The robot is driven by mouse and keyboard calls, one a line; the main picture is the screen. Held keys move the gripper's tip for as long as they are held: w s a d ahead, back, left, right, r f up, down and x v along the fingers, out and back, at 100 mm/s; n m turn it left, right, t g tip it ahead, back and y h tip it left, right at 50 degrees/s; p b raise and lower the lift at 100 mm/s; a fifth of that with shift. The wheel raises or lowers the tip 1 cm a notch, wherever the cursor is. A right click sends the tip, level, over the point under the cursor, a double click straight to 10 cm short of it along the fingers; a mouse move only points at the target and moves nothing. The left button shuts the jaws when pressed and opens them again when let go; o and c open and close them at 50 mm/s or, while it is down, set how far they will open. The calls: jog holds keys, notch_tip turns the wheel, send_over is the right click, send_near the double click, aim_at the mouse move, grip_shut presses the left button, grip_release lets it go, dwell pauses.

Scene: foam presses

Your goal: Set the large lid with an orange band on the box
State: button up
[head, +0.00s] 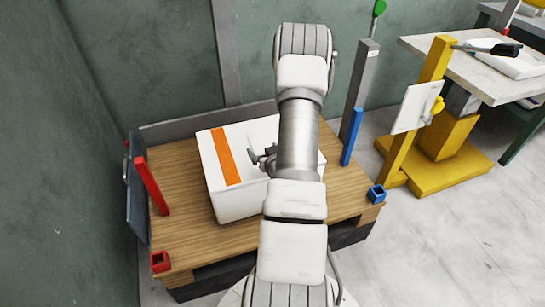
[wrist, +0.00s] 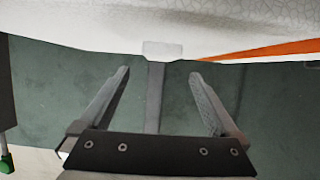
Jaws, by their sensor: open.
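The large white lid with an orange band (head: 226,156) lies flat over the white box (head: 238,208) on the wooden platform, and my arm hides its right part. I see no clear gap between lid and box. My gripper (head: 262,158) is beside my arm, over the lid in the head view. In the wrist view the gripper (wrist: 160,73) has its two fingers apart, with nothing between them. The lid's white surface (wrist: 90,22) and orange band fill the top there. A small pale tab (wrist: 162,50) sits at the lid's edge, just beyond the fingertips.
The wooden platform (head: 178,180) has a red post (head: 151,185), a red square socket (head: 160,261), a blue post (head: 352,137) and a blue square socket (head: 376,194). A grey column stands behind the blue post. A yellow stand (head: 440,165) is at right. Green walls close the left and back.

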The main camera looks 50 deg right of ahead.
jog(key=p+v, duration=0.2)
jog(key=v, duration=0.9)
jog(key=shift+s+a, duration=0.1)
